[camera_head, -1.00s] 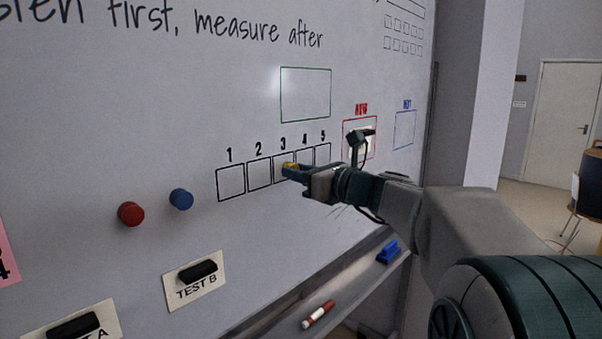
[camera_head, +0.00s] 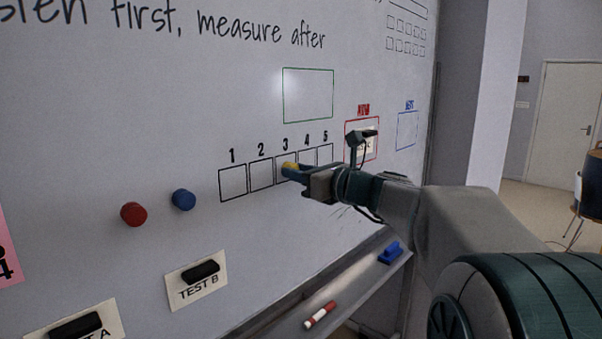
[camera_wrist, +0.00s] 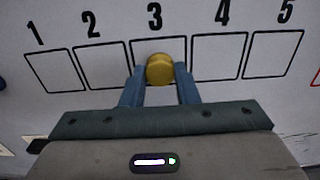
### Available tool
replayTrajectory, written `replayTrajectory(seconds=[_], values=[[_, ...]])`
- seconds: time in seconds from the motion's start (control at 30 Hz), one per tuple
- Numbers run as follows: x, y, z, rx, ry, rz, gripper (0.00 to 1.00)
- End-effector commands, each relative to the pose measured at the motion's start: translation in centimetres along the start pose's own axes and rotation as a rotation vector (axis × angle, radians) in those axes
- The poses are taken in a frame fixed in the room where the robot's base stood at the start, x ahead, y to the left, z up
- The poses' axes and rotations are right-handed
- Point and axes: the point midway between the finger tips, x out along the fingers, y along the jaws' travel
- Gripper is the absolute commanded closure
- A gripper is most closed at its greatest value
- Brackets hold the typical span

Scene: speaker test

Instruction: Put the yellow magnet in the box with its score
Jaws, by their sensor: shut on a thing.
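The yellow magnet (camera_wrist: 160,69) is between the two blue fingers of my gripper (camera_wrist: 160,80). My gripper is shut on it. In the wrist view the magnet shows over the lower part of the box under the number 3 (camera_wrist: 154,47). In the head view the yellow magnet (camera_head: 290,167) and my gripper (camera_head: 294,172) are at box 3 on the whiteboard. Boxes 1 (camera_head: 232,183) and 2 (camera_head: 261,174) are empty; boxes 4 and 5 are partly hidden by my arm in the head view, but look empty in the wrist view. I cannot tell whether the magnet touches the board.
A red magnet (camera_head: 134,214) and a blue magnet (camera_head: 184,200) are on the board at left. Below them is a TEST B card (camera_head: 197,281) with a black magnet. A marker (camera_head: 320,316) and a blue eraser (camera_head: 390,252) lie on the tray.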

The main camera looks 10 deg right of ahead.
Motion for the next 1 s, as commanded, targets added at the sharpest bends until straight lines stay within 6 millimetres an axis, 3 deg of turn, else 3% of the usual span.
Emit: replayTrajectory(seconds=[0.47,0.5,0.57,0.77,0.83,1.0], values=[[0.34,0.02,0.02,0.0,0.0,0.0,0.89],[0.34,0.03,0.02,0.0,0.0,0.0,0.64],[0.34,0.03,0.02,0.0,0.0,0.0,0.47],[0.33,0.02,0.02,0.0,0.0,0.0,0.47],[0.32,0.02,0.01,0.0,0.0,0.0,0.3],[0.32,0.01,0.01,0.0,0.0,0.0,0.29]])
